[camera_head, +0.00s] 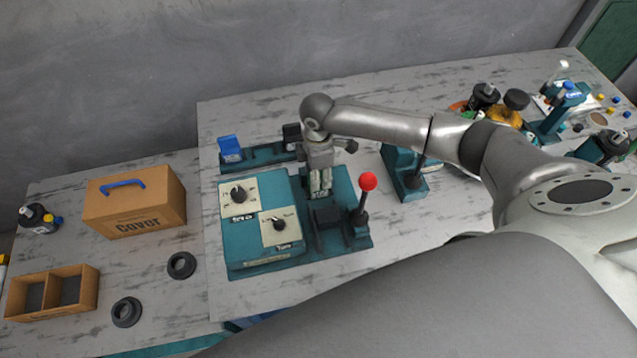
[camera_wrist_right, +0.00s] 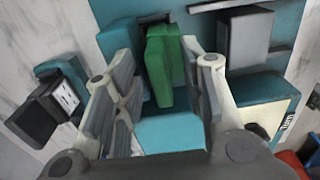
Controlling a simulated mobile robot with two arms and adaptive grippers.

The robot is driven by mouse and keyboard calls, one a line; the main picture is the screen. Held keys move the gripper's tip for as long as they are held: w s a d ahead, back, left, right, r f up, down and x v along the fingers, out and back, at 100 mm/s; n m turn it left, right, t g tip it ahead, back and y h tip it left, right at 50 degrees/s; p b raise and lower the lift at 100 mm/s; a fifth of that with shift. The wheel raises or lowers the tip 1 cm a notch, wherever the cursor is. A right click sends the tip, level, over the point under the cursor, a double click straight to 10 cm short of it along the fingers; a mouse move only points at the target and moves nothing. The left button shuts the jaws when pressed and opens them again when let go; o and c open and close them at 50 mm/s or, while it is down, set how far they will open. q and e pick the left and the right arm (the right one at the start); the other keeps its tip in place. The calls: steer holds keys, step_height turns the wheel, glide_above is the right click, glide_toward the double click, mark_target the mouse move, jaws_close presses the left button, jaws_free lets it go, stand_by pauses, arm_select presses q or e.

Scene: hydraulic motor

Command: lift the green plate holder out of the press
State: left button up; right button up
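The press (camera_head: 340,235) is a teal machine on the table with a red-knobbed lever (camera_head: 368,182). My right gripper (camera_head: 320,188) points down over its back part. In the right wrist view the green plate holder (camera_wrist_right: 160,68) lies between the two fingers of my right gripper (camera_wrist_right: 157,55). The fingers are apart, with a narrow gap to the holder on each side; I cannot tell whether either touches it. The holder is hidden behind the gripper in the head view. My left gripper is not in view.
A teal control box (camera_head: 262,225) with two dials adjoins the press on the left. A blue-topped fixture (camera_head: 230,150) stands behind it. A cardboard box (camera_head: 136,200) sits at left. Another teal device (camera_head: 405,175) stands right of the lever.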

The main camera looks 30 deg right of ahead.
jaws_close()
